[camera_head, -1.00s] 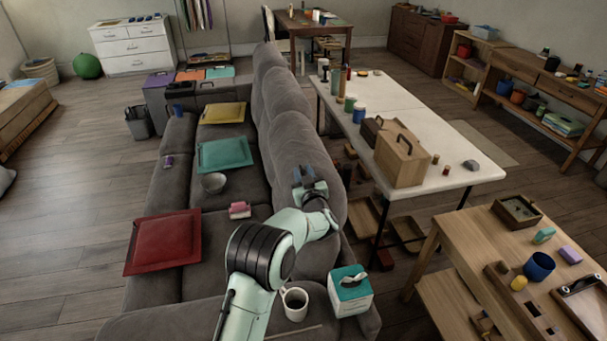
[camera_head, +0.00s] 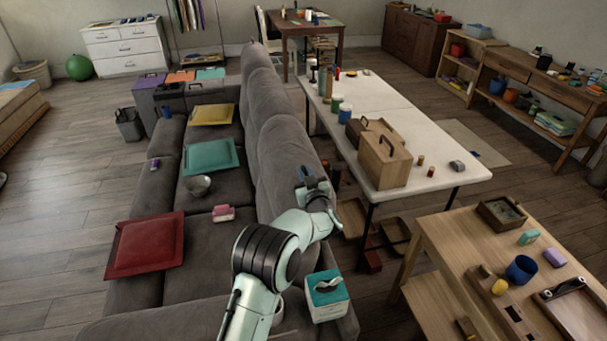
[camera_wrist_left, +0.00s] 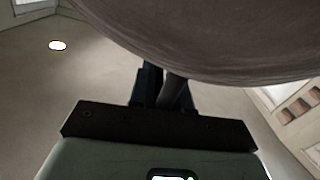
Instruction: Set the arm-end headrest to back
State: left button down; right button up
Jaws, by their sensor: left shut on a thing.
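The grey sofa's long backrest, topped by padded headrests, runs away from me in the head view. The arm-end headrest (camera_head: 290,150) is the nearest one, at the sofa's near end. My left gripper (camera_head: 312,180) is at this headrest's right side and is shut on it. In the left wrist view the headrest's grey underside (camera_wrist_left: 210,40) fills the top, and the dark fingers (camera_wrist_left: 165,88) meet its edge. The exact grip spot is partly hidden. The headrest's exact tilt is hard to tell. My right gripper is out of view.
A tissue box (camera_head: 326,297) stands on the near sofa arm, close to my left arm. A white table (camera_head: 440,170) with a wooden box (camera_head: 385,160) stands right of the backrest.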

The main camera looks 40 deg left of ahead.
pick_arm(q)
jog(key=shift+w+d, duration=0.2)
jog(key=shift+d, duration=0.1)
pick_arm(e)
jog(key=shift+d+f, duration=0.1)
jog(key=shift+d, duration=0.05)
pick_arm(q)
jog(key=c, duration=1.4)
grip_release()
jog(key=shift+o, duration=1.2)
jog(key=shift+w, duration=0.15)
